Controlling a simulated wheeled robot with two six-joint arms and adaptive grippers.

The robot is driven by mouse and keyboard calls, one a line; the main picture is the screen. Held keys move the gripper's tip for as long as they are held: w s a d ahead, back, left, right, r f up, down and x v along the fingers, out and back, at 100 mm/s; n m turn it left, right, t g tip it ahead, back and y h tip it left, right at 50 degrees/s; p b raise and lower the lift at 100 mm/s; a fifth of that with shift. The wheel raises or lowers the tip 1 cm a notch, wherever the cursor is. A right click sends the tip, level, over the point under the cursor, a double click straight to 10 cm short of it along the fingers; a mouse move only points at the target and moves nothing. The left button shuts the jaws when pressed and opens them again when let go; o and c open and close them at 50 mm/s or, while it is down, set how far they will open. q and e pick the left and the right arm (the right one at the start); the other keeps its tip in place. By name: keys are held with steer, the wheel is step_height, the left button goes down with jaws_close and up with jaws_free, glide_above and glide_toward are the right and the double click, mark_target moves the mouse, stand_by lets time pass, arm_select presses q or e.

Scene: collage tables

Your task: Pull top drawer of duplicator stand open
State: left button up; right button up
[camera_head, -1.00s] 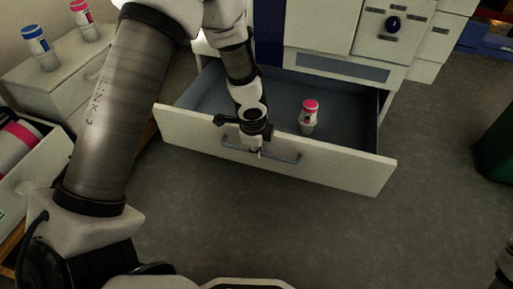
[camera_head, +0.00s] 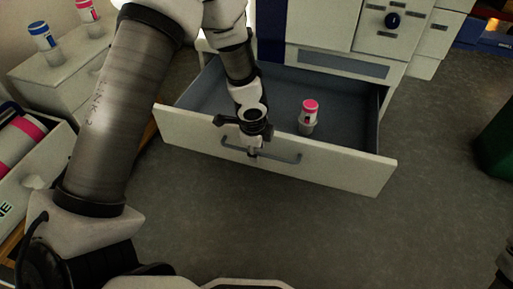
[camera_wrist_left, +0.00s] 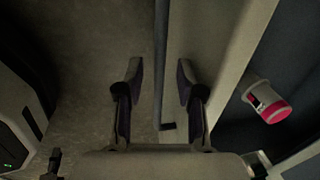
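The drawer (camera_head: 335,165) of the white stand is pulled well out, showing its dark blue-grey inside. Its grey bar handle (camera_head: 285,158) runs along the front panel. My left gripper (camera_head: 253,150) is at the handle, left of its middle. In the left wrist view, the two fingers of my left gripper (camera_wrist_left: 160,75) stand apart, one on each side of the handle bar (camera_wrist_left: 160,45), with gaps visible. A pink-capped white bottle (camera_head: 309,113) stands inside the drawer. Part of what looks like my right gripper (camera_head: 505,268) shows at the lower right edge; its fingers are unclear.
At left, blue-capped (camera_head: 42,38) and pink-capped (camera_head: 88,14) bottles stand on a white surface. A dark green bin (camera_head: 497,145) stands at right. The grey floor before the drawer is clear.

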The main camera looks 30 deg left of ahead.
arm_select(q)
steer(key=shift+r, duration=0.15)
step_height(320, 180, up, 12)
steer(key=s, duration=0.2)
steer(key=shift+s+d+f, duration=0.15)
steer(key=shift+d+f, duration=0.1)
steer(key=shift+d, duration=0.05)
